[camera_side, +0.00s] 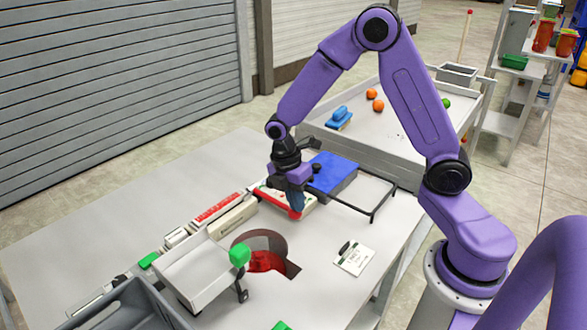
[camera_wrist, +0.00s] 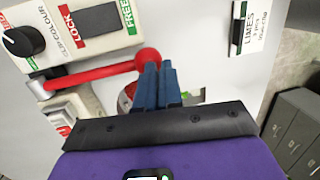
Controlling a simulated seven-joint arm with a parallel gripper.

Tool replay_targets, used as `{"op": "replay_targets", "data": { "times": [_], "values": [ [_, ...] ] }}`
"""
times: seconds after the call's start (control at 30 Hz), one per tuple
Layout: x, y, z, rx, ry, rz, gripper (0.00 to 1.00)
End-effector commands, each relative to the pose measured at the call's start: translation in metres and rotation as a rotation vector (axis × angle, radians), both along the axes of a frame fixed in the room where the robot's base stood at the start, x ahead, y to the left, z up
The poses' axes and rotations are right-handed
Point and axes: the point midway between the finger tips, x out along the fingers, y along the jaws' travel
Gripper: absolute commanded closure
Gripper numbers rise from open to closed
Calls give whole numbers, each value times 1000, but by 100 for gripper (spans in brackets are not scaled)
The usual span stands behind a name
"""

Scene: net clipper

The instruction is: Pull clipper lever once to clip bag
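The clipper's red lever (camera_side: 275,202) ends in a round red knob and extends from a cream housing. In the wrist view, the lever (camera_wrist: 95,75) runs across to its knob (camera_wrist: 148,60) below the housing (camera_wrist: 85,25) marked LOCK and FREE. My gripper (camera_side: 296,207) points down at the knob end. In the wrist view, my blue fingers (camera_wrist: 160,72) are close together, with their tips right beside the knob. Whether they touch it I cannot tell. No clear bag is seen at the clipper; a red mesh-like patch (camera_side: 266,262) shows in a round table opening.
A blue box (camera_side: 332,174) and a black rail (camera_side: 372,214) stand behind and right of my gripper. A LIMES label card (camera_side: 354,258) lies to the right. A grey bin (camera_side: 130,308) is front left.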

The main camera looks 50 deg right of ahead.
Motion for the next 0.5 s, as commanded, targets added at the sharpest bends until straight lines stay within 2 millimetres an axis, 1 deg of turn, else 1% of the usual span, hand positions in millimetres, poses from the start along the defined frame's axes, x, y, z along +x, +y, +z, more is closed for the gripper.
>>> {"op": "replay_targets", "data": {
  "times": [0.03,0.17,0.5],
  "values": [
    [-4,2,4,-2,9,3,100],
    [-2,4,27,3,-6,1,100],
    [-8,11,95,5,-15,1,100]
  ]
}}
